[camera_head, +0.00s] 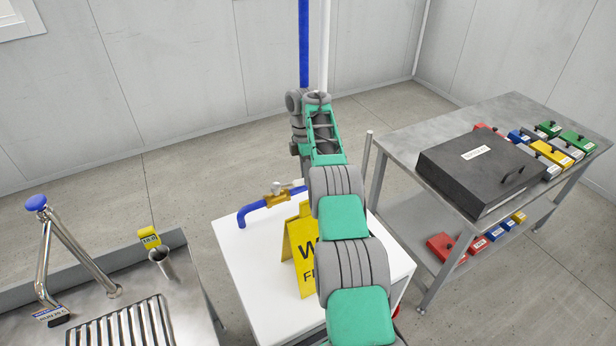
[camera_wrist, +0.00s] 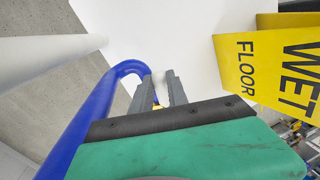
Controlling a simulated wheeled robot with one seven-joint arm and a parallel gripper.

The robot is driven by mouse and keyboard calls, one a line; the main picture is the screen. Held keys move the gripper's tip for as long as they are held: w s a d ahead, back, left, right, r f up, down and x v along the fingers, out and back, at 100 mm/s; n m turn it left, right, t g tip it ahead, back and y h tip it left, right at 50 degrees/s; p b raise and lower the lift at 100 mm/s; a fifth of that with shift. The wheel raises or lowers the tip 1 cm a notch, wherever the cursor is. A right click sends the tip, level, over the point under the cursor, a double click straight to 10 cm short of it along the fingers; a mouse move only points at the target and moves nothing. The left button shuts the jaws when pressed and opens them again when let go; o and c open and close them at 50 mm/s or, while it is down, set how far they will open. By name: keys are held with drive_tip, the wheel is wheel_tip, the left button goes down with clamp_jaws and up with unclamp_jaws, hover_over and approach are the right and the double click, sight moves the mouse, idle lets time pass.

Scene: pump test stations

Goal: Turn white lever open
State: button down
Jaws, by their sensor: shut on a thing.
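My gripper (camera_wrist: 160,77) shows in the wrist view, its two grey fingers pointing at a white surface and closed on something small. What is between the tips is hard to make out against the white; it appears to be the white lever. A small yellow part shows low between the fingers. In the head view my arm hides the gripper and that spot. A brass valve (camera_head: 277,197) with a pale handle sits on the blue pipe (camera_head: 250,212), left of my arm. A white pipe (camera_head: 326,45) rises behind the arm; it also shows in the wrist view (camera_wrist: 50,48).
A yellow wet floor sign (camera_head: 301,250) stands on the white stand (camera_head: 232,240), close to my arm. At left is a metal sink bench (camera_head: 90,285) with a bent pipe. At right a grey table (camera_head: 400,150) carries a black case (camera_head: 475,170) and coloured boxes.

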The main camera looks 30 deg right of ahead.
drive_tip(key=shift+w+n, duration=0.35)
drive_tip(key=shift+n, duration=0.05)
drive_tip(key=c, duration=1.3)
unclamp_jaws()
drive_tip(key=shift+r, duration=0.1)
